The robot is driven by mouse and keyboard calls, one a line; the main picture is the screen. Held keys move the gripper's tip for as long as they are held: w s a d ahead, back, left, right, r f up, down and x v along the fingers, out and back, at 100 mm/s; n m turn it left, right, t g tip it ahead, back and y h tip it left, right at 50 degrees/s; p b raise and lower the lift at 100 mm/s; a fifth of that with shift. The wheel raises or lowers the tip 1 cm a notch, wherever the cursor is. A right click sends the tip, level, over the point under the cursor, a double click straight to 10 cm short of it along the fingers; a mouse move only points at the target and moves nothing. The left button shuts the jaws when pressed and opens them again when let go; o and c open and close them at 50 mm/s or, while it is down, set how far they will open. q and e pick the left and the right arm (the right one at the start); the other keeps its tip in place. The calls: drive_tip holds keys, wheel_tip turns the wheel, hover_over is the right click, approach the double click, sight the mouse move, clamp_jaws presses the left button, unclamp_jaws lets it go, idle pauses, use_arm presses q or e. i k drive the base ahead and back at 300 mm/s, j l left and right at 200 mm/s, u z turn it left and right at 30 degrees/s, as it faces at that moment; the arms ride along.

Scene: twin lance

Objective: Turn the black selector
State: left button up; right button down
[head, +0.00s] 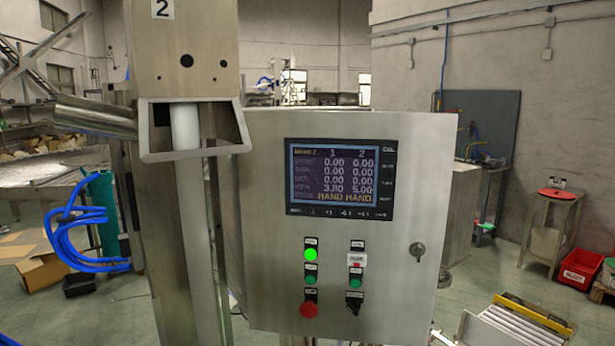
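The black selector (354,303) is a small dark knob at the lower right of the control group on a steel panel (270,260). A label sits just above it, and a green button (355,280) is above that. A red mushroom button (308,309) is to its left, below another green button (310,280) and a lit green lamp (311,254). A screen (339,179) above shows numbers and "HAND HAND". Neither of my grippers is in view. The knob's exact pointing direction is too small to tell.
A steel column with a box marked 2 (184,40) stands left of the panel. A key lock (417,250) is on the panel's right side. A red bin (579,270) and a low rack (515,325) are at the right. The space directly before the panel looks clear.

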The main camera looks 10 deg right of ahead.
sight(355, 308)
drive_tip(key=l+z, duration=0.2)
drive_tip(key=l, duration=0.6)
drive_tip(key=i+l+z, duration=0.15)
drive_tip(key=l, duration=0.6)
